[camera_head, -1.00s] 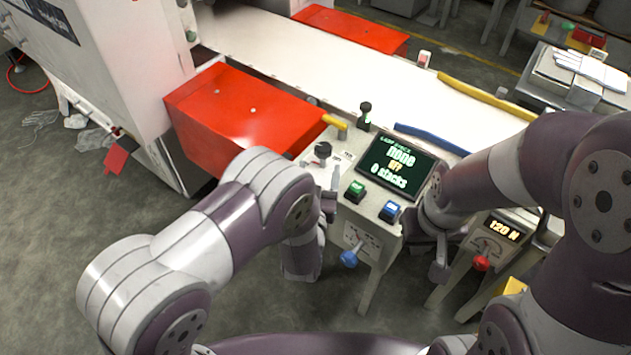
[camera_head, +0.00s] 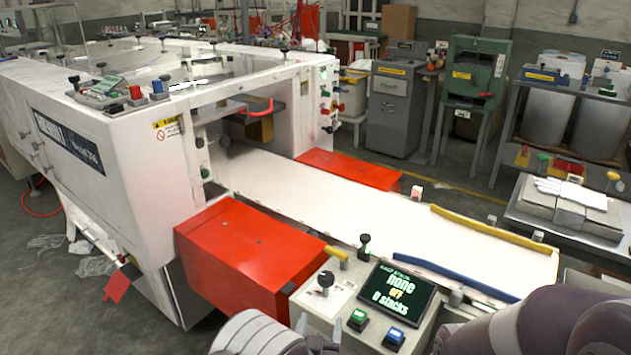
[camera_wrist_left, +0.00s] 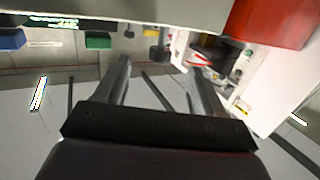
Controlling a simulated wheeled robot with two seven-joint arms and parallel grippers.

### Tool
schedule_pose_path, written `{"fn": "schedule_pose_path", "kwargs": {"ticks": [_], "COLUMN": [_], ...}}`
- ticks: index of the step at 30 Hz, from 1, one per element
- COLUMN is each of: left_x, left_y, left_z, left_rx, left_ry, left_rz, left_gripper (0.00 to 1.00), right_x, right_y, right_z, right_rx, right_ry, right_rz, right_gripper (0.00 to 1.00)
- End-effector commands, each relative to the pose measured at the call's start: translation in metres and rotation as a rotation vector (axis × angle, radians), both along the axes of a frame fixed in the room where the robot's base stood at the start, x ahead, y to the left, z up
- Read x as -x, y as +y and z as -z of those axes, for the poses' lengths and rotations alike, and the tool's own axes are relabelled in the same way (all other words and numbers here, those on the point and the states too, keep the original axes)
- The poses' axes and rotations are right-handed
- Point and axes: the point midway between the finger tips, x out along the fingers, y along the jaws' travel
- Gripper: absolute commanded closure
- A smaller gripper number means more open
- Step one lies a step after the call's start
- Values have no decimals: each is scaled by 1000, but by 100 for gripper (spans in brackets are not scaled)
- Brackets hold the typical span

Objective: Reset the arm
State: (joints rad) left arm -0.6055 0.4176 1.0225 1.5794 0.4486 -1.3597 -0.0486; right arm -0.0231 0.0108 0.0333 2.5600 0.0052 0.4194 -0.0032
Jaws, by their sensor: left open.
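My left arm (camera_head: 262,335) shows as pale and dark links at the bottom edge of the head view, just in front of the control panel. My left gripper (camera_wrist_left: 157,68) shows in the left wrist view with its two grey fingers apart and nothing between them. My right arm (camera_head: 545,322) shows as dark purple links at the bottom right of the head view. The right gripper is out of the frame.
A glove stack (camera_head: 570,190) lies at right.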

Motion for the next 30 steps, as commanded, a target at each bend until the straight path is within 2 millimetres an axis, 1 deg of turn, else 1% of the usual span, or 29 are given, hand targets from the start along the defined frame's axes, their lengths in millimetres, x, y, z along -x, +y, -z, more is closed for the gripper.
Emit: {"fn": "schedule_pose_path", "kwargs": {"ticks": [1, 2, 3, 4, 5, 6, 8, 9, 11, 12, 14, 15, 17, 18, 20, 21, 22, 24, 27, 30], "left_x": [8, 16, 31, 44, 58, 76, 106, 126, 155, 172, 195, 207, 221, 222, 207, 207, 208, 208, 208, 207], "left_y": [0, -1, -2, -2, 3, 15, 37, 55, 82, 100, 123, 138, 160, 175, 193, 199, 197, 196, 195, 195], "left_z": [23, 41, 62, 74, 82, 85, 79, 70, 51, 37, 17, 3, -18, -34, -54, -74, -91, -114, -144, -168], "left_rx": [-24, -46, -79, -105, -129, -158, -196, -217, -242, -252, -257, -254, -235, -203, -137, -120, -126, -128, -129, -128], "left_ry": [102, 197, 346, 465, 585, 740, 942, 1059, 1209, 1288, 1377, 1419, 1448, 1420, 1337, 1343, 1347, 1348, 1348, 1347], "left_rz": [19, 37, 70, 93, 109, 120, 126, 122, 108, 94, 68, 48, 5, -37, -107, -128, -120, -118, -117, -117], "left_gripper": [31, 31, 31, 31, 31, 31, 31, 31, 31, 31, 31, 31, 31, 31, 31, 31, 31, 31, 31, 31], "right_x": [0, 0, 0, 0, 0, 0, 0, 0, 0, 0, 0, 0, 0, 0, 0, 1, 1, 0, 0, 0], "right_y": [0, 0, 0, 0, 0, 0, 0, 0, 0, 0, 0, 0, 0, 0, 0, 0, 0, 0, 0, 0], "right_z": [0, 0, 0, 0, 0, 0, 0, 0, 0, 0, 0, 0, 0, 0, 0, -21, -39, -63, -93, -117], "right_rx": [0, 0, 0, 0, 0, 0, 0, 0, 0, 0, 0, 0, 0, 0, 0, 0, 0, 0, 0, 0], "right_ry": [0, 0, 0, 0, 0, 0, 0, 0, 0, 0, 0, 0, 0, 0, 0, 2, 2, -2, -1, -1], "right_rz": [0, 0, 0, 0, 0, 0, 0, 0, 0, 0, 0, 0, 0, 0, 0, 0, 0, 0, 0, 0], "right_gripper": [100, 100, 100, 100, 100, 100, 100, 100, 100, 100, 100, 100, 100, 100, 100, 100, 100, 100, 100, 100]}}
